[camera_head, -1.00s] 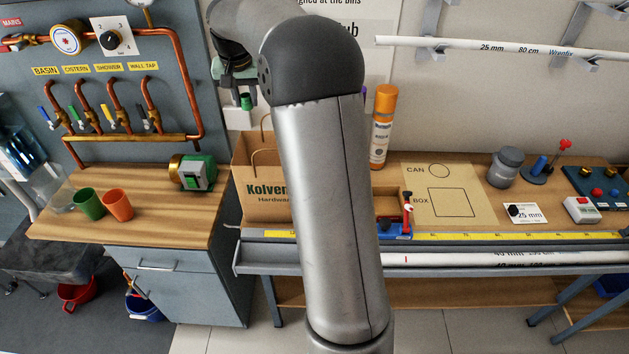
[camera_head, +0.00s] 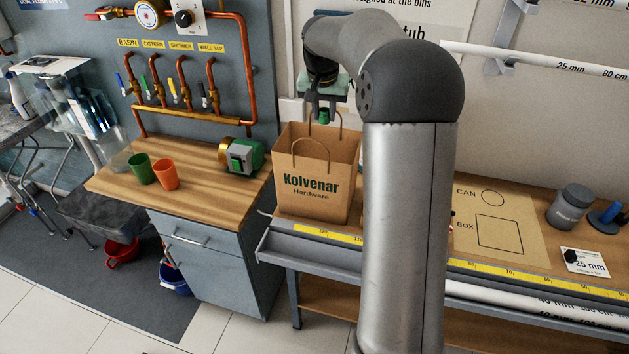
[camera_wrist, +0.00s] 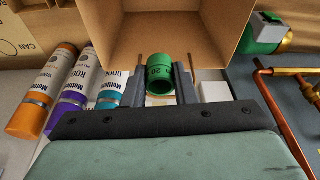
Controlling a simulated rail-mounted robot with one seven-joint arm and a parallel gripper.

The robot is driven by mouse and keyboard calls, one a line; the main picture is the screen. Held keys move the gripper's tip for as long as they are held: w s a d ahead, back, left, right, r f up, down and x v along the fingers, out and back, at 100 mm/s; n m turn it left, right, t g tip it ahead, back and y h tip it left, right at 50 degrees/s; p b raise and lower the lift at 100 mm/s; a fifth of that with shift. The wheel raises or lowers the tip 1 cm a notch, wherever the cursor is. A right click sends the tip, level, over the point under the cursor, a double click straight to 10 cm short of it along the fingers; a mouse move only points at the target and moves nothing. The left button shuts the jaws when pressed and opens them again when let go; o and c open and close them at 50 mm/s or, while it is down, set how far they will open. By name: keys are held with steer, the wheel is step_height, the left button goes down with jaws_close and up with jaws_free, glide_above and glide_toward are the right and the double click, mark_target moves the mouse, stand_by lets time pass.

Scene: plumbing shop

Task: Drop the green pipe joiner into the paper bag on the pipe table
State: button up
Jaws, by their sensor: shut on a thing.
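The green pipe joiner (camera_wrist: 160,73) is held between the two fingers of my gripper (camera_wrist: 160,88), seen in the wrist view. In the head view my gripper (camera_head: 324,112) points down above the paper bag, and the green joiner (camera_head: 323,117) shows small at its tip. The brown paper bag (camera_head: 316,190), printed "Kolvenar Hardware", stands upright on the pipe table with its two handles up. In the wrist view the open bag (camera_wrist: 117,40) lies just beyond the joiner, its inside visible and looking empty. I cannot tell exactly how far the joiner is above the rim.
A green pump (camera_head: 242,157), a green cup (camera_head: 141,168) and an orange cup (camera_head: 165,175) are on the wooden bench to the left. Copper pipes (camera_head: 250,80) run behind that bench.

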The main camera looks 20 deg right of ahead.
steer(key=o, duration=1)
steer(key=shift+o, duration=0.2)
steer(key=b+v, duration=0.1)
steer(key=v, duration=1.6)
steer(key=shift+r, duration=0.15)
steer(key=s+a+f+n, duration=0.2)
steer(key=s+a+f, duration=0.3)
steer(key=s+f, duration=0.3)
steer(key=s+a+f+n+g+y, duration=0.1)
steer(key=s+a+f, duration=0.3)
steer(key=s+f, duration=0.5)
steer(key=s+a+f+n, duration=0.4)
steer(key=s+f, duration=0.5)
steer(key=s, duration=0.5)
steer(key=shift+s+a+g+y, duration=0.3)
steer(key=shift+a+y, duration=0.1)
steer(key=shift+a, duration=0.5)
